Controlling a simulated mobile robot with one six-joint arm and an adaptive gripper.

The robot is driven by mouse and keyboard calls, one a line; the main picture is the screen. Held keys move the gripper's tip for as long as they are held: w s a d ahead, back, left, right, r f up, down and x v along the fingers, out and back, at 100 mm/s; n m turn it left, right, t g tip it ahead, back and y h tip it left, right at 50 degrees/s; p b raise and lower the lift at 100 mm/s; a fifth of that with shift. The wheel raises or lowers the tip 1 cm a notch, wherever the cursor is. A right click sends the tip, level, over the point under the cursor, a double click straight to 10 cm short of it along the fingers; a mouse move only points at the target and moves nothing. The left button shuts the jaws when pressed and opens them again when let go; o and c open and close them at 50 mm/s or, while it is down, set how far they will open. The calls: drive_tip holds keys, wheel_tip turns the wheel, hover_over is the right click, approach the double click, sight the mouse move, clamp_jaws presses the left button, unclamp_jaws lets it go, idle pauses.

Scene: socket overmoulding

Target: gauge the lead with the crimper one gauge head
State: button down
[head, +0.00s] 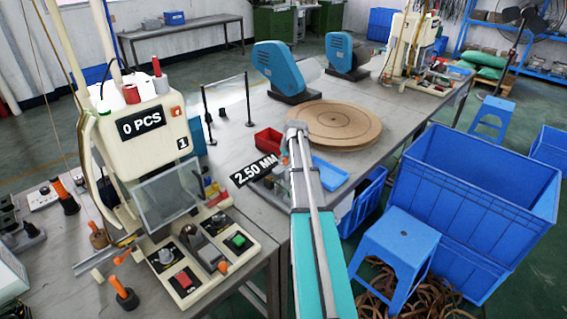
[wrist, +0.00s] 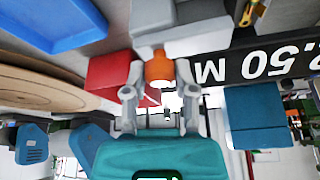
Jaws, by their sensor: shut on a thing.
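Crimper one (head: 135,115) is the cream machine at left in the head view, with a "0 PCS" sign and a "1" label. A black "2.50 MM" readout (head: 254,170) stands right of it, and shows upside down in the wrist view (wrist: 270,62). My gripper (wrist: 160,70) is shut on a small orange piece (wrist: 158,67), which lies against a grey block (wrist: 180,22). I cannot tell whether this is the gauge head. I cannot make out the lead. My arm hides much of the gripper in the head view.
A red bin (head: 268,142), a blue tray (head: 329,174) and a round brown disc (head: 345,122) lie close to my arm on the grey table. Blue machines (head: 277,68) stand behind. A blue crate (head: 480,190) and a stool (head: 398,240) fill the right floor.

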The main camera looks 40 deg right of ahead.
drive_tip(key=shift+w+d, duration=0.1)
drive_tip(key=shift+d, duration=0.25)
drive_tip(key=shift+c, duration=2.1)
unclamp_jaws()
drive_tip(key=shift+a, duration=0.1)
